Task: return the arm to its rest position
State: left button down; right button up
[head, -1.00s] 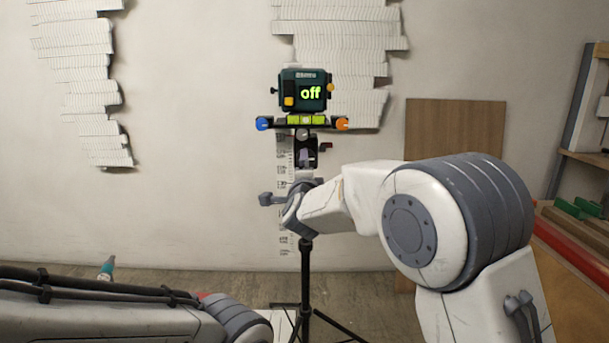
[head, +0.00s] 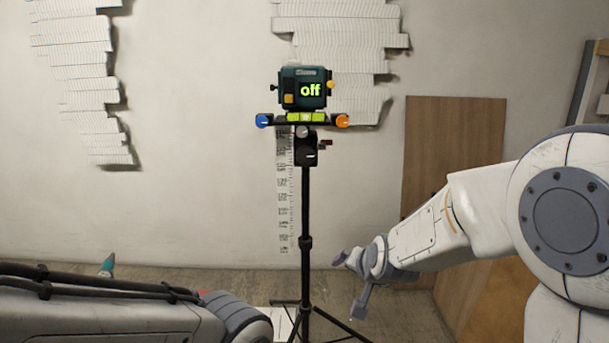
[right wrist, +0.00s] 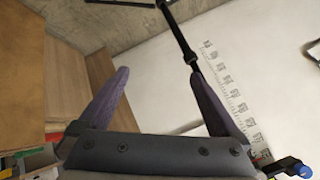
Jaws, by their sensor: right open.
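My right gripper (head: 349,288) is open and empty in the head view, low and to the right of the tripod, apart from it. In the right wrist view its two purple fingers (right wrist: 159,76) stand wide apart with nothing between them. My right arm comes in from the right edge. My left arm lies across the bottom left of the head view, and its gripper is out of sight.
A brown board (head: 450,150) leans on the wall behind my right arm. Paper reliefs (head: 335,35) hang on the wall.

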jog(key=s+d+f+n+g+h, duration=0.1)
jog(key=s+d+f+n+g, duration=0.25)
jog(key=s, duration=0.65)
jog(key=s+d+f+n+g, duration=0.25)
jog(key=s+d+f, duration=0.2)
jog(key=s, duration=0.45)
jog(key=s+a+r+n+g, duration=0.2)
jog(key=s+a+r+n, duration=0.1)
jog(key=s+a, duration=0.4)
jog(key=s+a+r+n+g, duration=0.1)
jog(key=s+a+r+n, duration=0.25)
jog(key=s+a, duration=0.35)
notch_tip(320, 180, up, 28)
jog(key=p, duration=2.8)
jog(key=shift+w+a+y+p, duration=0.15)
jog(key=shift+w+y+p, duration=0.05)
jog(key=shift+y+p, duration=0.2)
jog(key=shift+f, duration=0.1)
